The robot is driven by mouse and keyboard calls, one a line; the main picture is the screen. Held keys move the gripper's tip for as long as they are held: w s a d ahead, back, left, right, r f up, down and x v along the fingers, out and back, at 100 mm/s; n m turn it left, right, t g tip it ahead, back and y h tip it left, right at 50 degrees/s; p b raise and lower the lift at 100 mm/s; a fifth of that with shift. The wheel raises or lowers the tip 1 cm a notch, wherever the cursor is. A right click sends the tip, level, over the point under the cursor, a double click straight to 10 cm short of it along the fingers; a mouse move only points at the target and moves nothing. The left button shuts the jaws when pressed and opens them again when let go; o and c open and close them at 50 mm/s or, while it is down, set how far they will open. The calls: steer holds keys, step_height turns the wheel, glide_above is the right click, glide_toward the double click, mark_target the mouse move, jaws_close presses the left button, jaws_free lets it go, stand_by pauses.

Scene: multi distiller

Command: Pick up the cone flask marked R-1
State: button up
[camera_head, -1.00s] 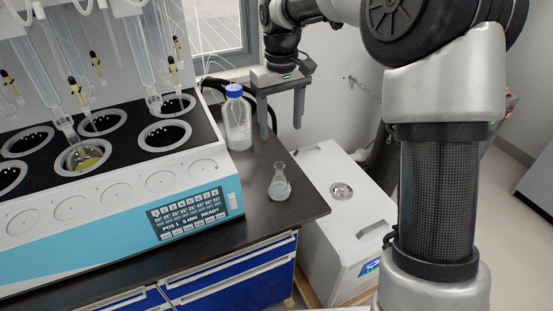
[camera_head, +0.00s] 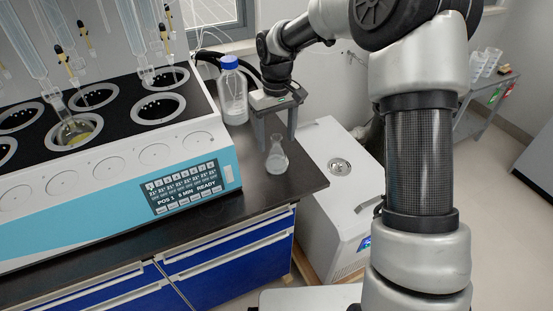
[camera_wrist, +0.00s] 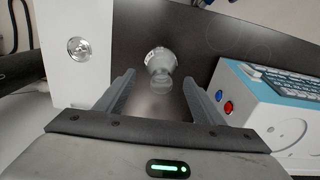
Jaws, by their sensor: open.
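A small clear cone flask (camera_head: 277,158) stands upright on the black bench top near its right front corner. I cannot read a mark on it. My gripper (camera_head: 276,143) is open, and its two fingers point down close behind and above the flask in the head view. In the wrist view the flask (camera_wrist: 160,64) shows ahead of my open gripper (camera_wrist: 159,82), centred between the lines of the two fingers. Nothing is between the fingertips that I can see held, and I cannot tell the exact gap to the flask.
A blue-capped bottle (camera_head: 232,92) stands behind and left of the flask. The multi distiller (camera_head: 120,165) fills the left of the bench (camera_head: 262,195), with a flask in one of its wells. A white box (camera_head: 335,205) stands right of the bench, below its top.

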mark_target(277, 148)
step_height(277, 148, down, 4)
steer(key=shift+s+f+b, duration=0.15)
steer(key=shift+f+b, duration=0.05)
steer(key=shift+b, duration=0.2)
steer(key=c, duration=1.2)
steer(key=shift+r, duration=0.15)
